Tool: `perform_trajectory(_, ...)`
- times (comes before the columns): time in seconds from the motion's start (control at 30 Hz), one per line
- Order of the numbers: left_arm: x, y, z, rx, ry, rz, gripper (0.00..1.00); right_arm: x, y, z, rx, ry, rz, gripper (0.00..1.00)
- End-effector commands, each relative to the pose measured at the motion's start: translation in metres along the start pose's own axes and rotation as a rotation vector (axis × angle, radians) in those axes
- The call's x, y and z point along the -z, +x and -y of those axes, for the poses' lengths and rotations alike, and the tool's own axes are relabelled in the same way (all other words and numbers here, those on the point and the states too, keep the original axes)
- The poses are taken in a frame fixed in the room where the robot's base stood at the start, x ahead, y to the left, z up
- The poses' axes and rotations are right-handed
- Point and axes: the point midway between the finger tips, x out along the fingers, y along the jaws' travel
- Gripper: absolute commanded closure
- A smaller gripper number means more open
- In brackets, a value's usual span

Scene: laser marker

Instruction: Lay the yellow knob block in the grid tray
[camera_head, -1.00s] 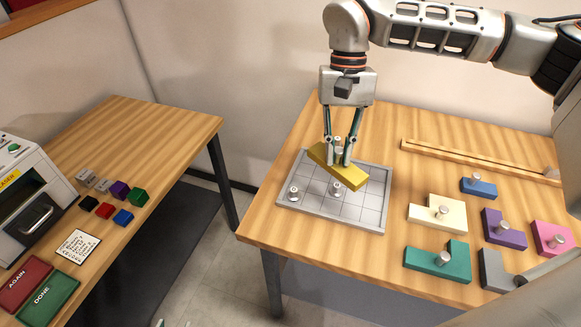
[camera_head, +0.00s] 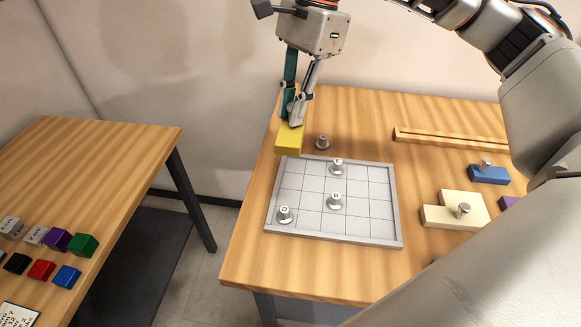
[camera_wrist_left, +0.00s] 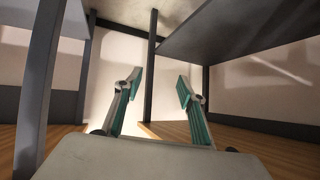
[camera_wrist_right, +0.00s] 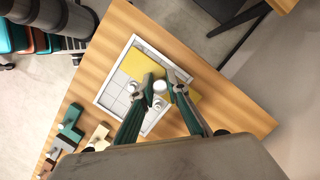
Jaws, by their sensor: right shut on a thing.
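The yellow knob block (camera_head: 289,140) is held up by my right gripper (camera_head: 294,114), near the back left corner of the grid tray (camera_head: 398,215). In the right wrist view the gripper's fingers (camera_wrist_right: 160,82) are around the silver knob, with the yellow block (camera_wrist_right: 142,64) beneath and covering part of the tray (camera_wrist_right: 133,42). In the head view the block points away from me, above the tray's back edge. My left gripper (camera_wrist_left: 156,88) is open and empty in the left wrist view, low among table legs; it is not in the head view.
A cream block (camera_head: 450,212) and blue block (camera_head: 489,175) lie to the right. A wooden rail (camera_head: 440,142) lies behind. My right arm covers the front right.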

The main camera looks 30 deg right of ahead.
Motion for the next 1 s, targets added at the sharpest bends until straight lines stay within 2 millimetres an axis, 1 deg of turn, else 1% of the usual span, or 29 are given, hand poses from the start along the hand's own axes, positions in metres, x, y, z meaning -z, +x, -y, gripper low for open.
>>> perform_trajectory(0.03,-0.003,0.002,0.0,0.001,0.002,0.002,0.6,0.004,0.016,-0.001,-0.006,0.0,0.001,1.0)
perform_trajectory(0.2,-0.004,0.004,0.002,0.004,0.008,0.001,0.6,0.015,0.056,-0.001,-0.005,0.0,0.001,1.0)
perform_trajectory(0.3,-0.005,0.006,0.003,0.006,0.011,0.0,0.6,0.021,0.077,-0.001,-0.005,-0.001,0.001,1.0)
perform_trajectory(0.4,-0.004,0.006,0.004,0.008,0.013,-0.002,0.6,0.025,0.092,0.0,-0.003,-0.002,0.001,1.0)
perform_trajectory(0.5,-0.003,0.007,0.005,0.009,0.014,-0.005,0.6,0.027,0.1,0.0,-0.002,-0.001,0.001,1.0)
perform_trajectory(0.67,0.0,0.007,0.006,0.011,0.014,-0.01,0.6,0.029,0.107,0.001,0.0,-0.002,0.0,1.0)
perform_trajectory(0.9,-0.003,0.008,0.006,0.011,0.017,-0.008,0.6,0.038,0.14,0.0,-0.003,-0.001,0.0,1.0)
perform_trajectory(1.0,-0.003,0.009,0.006,0.012,0.018,-0.008,0.6,0.04,0.144,0.0,0.0,-0.002,0.0,1.0)
